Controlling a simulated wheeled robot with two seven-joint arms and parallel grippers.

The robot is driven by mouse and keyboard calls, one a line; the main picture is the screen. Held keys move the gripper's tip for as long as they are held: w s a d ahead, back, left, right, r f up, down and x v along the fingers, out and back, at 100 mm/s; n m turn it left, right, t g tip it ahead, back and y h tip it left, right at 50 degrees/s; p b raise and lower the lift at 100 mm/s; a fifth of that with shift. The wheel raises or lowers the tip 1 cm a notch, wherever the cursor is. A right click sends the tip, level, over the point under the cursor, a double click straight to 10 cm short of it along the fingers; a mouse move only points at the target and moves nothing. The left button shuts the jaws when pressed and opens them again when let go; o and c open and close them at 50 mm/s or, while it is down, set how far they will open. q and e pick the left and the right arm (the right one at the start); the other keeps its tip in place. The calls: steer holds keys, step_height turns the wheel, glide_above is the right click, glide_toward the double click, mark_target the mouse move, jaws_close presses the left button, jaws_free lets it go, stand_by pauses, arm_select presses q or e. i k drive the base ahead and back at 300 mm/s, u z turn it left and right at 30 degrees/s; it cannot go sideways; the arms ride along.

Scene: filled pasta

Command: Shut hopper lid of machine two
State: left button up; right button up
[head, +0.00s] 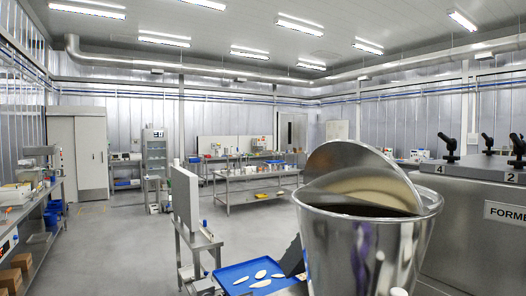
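A large shiny metal hopper (345,255) stands close in front of me at the lower right. Its round metal lid (362,165) is tilted up and open, with its underside facing me. The dark inside of the hopper shows below the lid. The near rim is uncovered. I cannot read a number on the hopper itself. Neither of my grippers is in view, and nothing visible touches the lid.
A steel machine (462,235) labelled "FORME...", with black knobs and the numbers 4 and 2, stands right of the hopper. A blue tray (232,271) with several pale pieces lies left of it. Benches (258,180) stand at the back. The floor (130,240) at left is clear.

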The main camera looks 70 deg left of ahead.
mark_target(357, 169)
steer(key=u, duration=2.1)
